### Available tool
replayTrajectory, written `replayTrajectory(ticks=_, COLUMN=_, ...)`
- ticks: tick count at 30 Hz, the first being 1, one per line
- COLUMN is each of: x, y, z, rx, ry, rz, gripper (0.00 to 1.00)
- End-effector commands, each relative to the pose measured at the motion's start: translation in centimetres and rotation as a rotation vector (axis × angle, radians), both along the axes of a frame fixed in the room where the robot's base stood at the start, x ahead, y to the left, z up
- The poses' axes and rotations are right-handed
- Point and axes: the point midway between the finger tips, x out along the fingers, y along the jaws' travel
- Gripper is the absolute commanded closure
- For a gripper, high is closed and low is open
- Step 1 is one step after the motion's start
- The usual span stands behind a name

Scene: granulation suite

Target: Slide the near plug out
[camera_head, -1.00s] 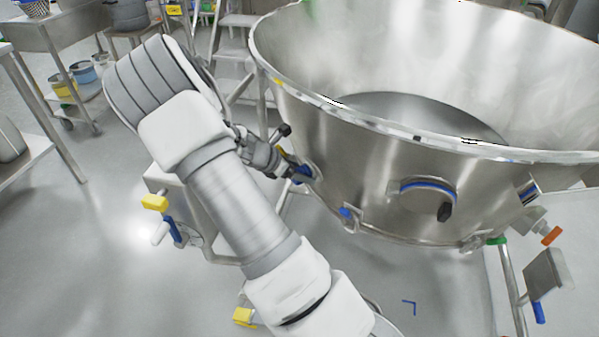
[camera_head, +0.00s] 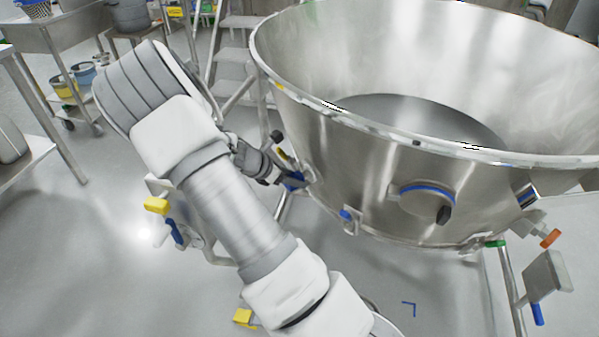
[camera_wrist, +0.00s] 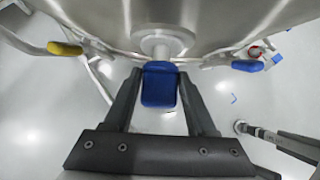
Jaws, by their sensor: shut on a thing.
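The near plug is a blue block (camera_wrist: 160,86) at the end of a short metal stem on the bowl's side wall. In the wrist view it lies between the fingers of my gripper (camera_wrist: 158,88), which is shut on it. The plug's stem meets a round metal boss (camera_wrist: 163,42) on the wall. In the head view my gripper (camera_head: 284,178) is at the left side of the large steel bowl (camera_head: 370,170), and the plug (camera_head: 293,182) shows only partly there. How far the plug sits in the boss cannot be told.
A round port with a blue ring (camera_head: 428,197) and a small blue fitting (camera_head: 346,214) are on the bowl's front. A yellow handle (camera_head: 157,205) is on the frame below my arm. Steel steps (camera_head: 232,65) stand behind.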

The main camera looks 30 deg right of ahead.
Motion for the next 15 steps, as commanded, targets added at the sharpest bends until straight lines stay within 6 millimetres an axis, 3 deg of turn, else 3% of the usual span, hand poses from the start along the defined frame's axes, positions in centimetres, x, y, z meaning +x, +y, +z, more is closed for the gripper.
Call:
replayTrajectory(ticks=3, x=-0.08, y=1.14, z=0.08, rx=0.001, ry=0.002, rz=0.002, gripper=1.0)
replayTrajectory(ticks=9, x=-0.07, y=1.26, z=-0.07, rx=0.003, ry=0.001, rz=0.002, gripper=1.0)
replayTrajectory(ticks=10, x=-0.07, y=1.27, z=-0.09, rx=0.003, ry=0.001, rz=0.002, gripper=0.42)
replayTrajectory(ticks=14, x=-0.07, y=1.24, z=-0.08, rx=0.003, ry=0.001, rz=0.002, gripper=0.18)
replayTrajectory(ticks=15, x=-0.06, y=1.2, z=-0.07, rx=0.003, ry=0.001, rz=0.002, gripper=0.18)
